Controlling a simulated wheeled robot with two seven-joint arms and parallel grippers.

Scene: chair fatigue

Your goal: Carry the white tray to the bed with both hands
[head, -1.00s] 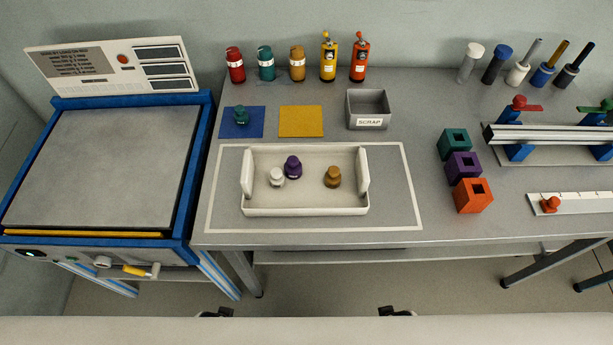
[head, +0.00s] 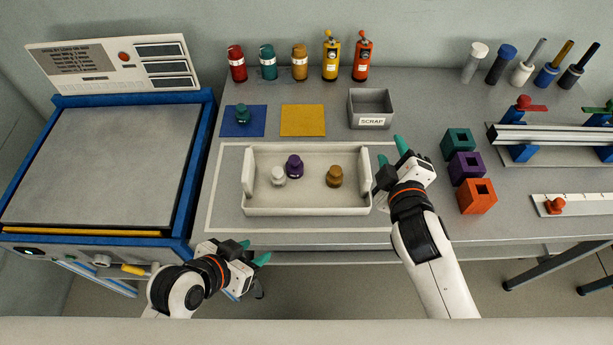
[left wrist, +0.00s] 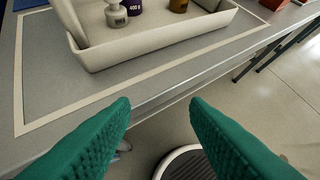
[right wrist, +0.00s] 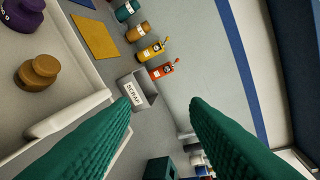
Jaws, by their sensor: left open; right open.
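The white tray (head: 307,208) sits on the bench inside a pale outline, with a raised handle wall at each end. It holds a white weight (head: 278,176), a purple weight (head: 294,166) and a brown weight (head: 335,176). The bed (head: 105,165) is the flat grey plate in a blue frame at the left. My left gripper (head: 254,251) is open and empty, low at the bench's front edge, in front of the tray's left part. My right gripper (head: 390,167) is open and empty, just beside the tray's right handle. The tray's edge also shows in the left wrist view (left wrist: 150,45).
A scrap bin (head: 370,110), a blue mat (head: 243,122) with a green weight and a yellow mat (head: 302,121) lie behind the tray. Coloured blocks (head: 466,168) stand to the right of my right gripper. A gap separates bench and bed.

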